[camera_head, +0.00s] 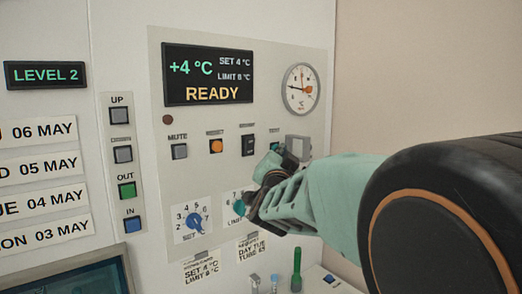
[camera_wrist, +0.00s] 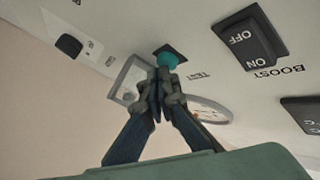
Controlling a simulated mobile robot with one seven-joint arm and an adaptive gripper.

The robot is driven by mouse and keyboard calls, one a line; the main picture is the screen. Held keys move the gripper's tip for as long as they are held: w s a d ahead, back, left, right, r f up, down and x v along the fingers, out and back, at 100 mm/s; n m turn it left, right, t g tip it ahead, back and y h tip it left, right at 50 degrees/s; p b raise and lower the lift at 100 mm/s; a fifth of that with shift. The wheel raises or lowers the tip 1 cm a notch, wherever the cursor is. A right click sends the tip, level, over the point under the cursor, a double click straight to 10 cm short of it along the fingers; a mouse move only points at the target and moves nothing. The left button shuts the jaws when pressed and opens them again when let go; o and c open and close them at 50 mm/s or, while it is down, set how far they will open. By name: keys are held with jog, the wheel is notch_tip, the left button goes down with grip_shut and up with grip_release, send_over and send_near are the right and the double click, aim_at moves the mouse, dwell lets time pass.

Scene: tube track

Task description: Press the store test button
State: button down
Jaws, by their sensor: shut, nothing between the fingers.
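In the camera_head view my gripper (camera_head: 276,162) covers the panel just below the button.
The black BOOST rocker (camera_wrist: 249,38) is beside the button. A clear square cover (camera_head: 298,148) is close on the other side. The display (camera_head: 208,75) reads READY, and a round gauge (camera_head: 300,89) is above.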

jog(key=shift+w+a, duration=0.15)
jog(key=shift+w, duration=0.1)
dwell(0.6)
jog(key=shift+s+d+b, duration=0.4)
jog(key=shift+s+d, duration=0.1)
jog(key=shift+s, duration=0.25)
jog(key=s+d, duration=0.1)
jog(key=s+b, duration=0.1)
jog(key=s+d, duration=0.1)
jog(key=s, duration=0.1)
jog(key=shift+d, duration=0.35)
dwell(0.4)
